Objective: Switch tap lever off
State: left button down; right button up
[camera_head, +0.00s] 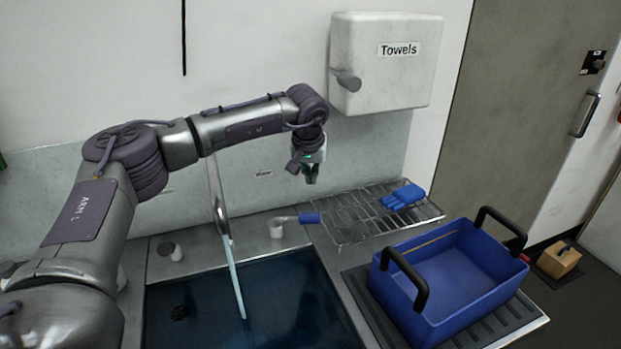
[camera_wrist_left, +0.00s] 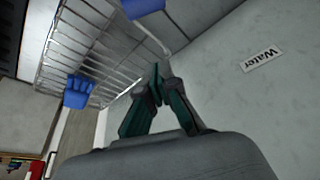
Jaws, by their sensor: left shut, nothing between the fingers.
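The tap lever (camera_head: 298,218) is a short metal arm with a blue end, on a round base at the sink's back right corner. Its blue end (camera_wrist_left: 143,8) also shows at the top of the left wrist view. The tap spout (camera_head: 219,200) stands left of it, and a stream of water (camera_head: 234,275) runs from it into the sink (camera_head: 285,310). My left gripper (camera_head: 311,180) points down, shut and empty, above and behind the lever's blue end, apart from it. Its fingertips show in the left wrist view (camera_wrist_left: 159,85). My right gripper is not in view.
A wire rack (camera_head: 350,220) with a blue glove (camera_head: 403,196) lies right of the lever. A blue crate (camera_head: 450,275) with black handles stands in front of the rack. A towel dispenser (camera_head: 385,70) hangs on the wall above. A second knob (camera_head: 170,250) sits left of the spout.

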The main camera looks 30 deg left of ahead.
aim_at(297, 218)
pick_arm(q)
jog(key=f+p, duration=0.1)
jog(key=f, duration=0.1)
jog(key=f+p, duration=0.1)
jog(key=f, duration=0.2)
jog(key=s+f+p, duration=0.1)
jog(key=f, duration=0.1)
jog(key=shift+s+d+f, duration=0.1)
jog(key=shift+d+f, duration=0.1)
jog(key=shift+f, duration=0.2)
jog(key=shift+s+a+p, duration=0.1)
jog(key=shift+p, duration=0.2)
